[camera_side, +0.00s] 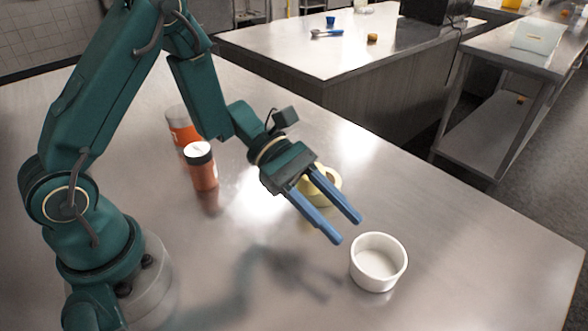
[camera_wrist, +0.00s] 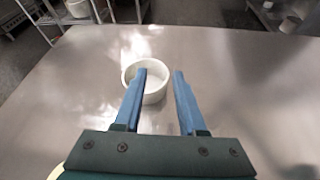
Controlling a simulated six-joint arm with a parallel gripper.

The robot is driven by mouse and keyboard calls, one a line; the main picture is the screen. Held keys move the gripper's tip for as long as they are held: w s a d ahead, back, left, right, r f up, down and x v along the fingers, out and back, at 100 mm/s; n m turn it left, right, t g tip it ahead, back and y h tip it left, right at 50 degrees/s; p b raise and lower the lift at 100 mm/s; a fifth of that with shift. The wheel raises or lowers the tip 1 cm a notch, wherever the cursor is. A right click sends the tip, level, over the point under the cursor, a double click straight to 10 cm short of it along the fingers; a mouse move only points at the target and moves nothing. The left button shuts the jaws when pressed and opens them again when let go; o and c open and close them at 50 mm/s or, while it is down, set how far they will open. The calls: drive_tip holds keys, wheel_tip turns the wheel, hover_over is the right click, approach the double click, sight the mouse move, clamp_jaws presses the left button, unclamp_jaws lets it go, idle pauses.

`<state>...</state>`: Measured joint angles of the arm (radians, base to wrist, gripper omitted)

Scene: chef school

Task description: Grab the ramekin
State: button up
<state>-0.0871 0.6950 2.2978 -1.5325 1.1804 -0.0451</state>
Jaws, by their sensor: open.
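The ramekin (camera_side: 378,262) is a white, round, empty dish standing upright on the steel table at the right in the side view. In the wrist view the ramekin (camera_wrist: 153,92) is beyond the fingers, and the left finger covers part of it. My gripper (camera_side: 348,230) is open with two blue fingers and nothing between them. It points down toward the ramekin from the upper left, apart from it. In the wrist view my gripper (camera_wrist: 159,74) has its gap a little right of the ramekin's middle.
A yellowish round object (camera_side: 322,186) stands behind my gripper, partly hidden. The steel table (camera_side: 470,262) is bare right of the ramekin and ends at the right.

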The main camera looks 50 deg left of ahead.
sight(359, 267)
drive_tip(key=f, duration=0.2)
drive_tip(key=shift+s+a+f+n, duration=0.1)
drive_tip(key=shift+s+f+n, duration=0.2)
drive_tip(key=shift+s+n, duration=0.1)
drive_tip(key=shift+s+f, duration=0.1)
drive_tip(key=shift+f, duration=0.1)
drive_tip(key=shift+x, duration=2.5)
drive_tip(key=shift+c, duration=0.3)
clamp_jaws()
drive_tip(key=shift+f, duration=0.1)
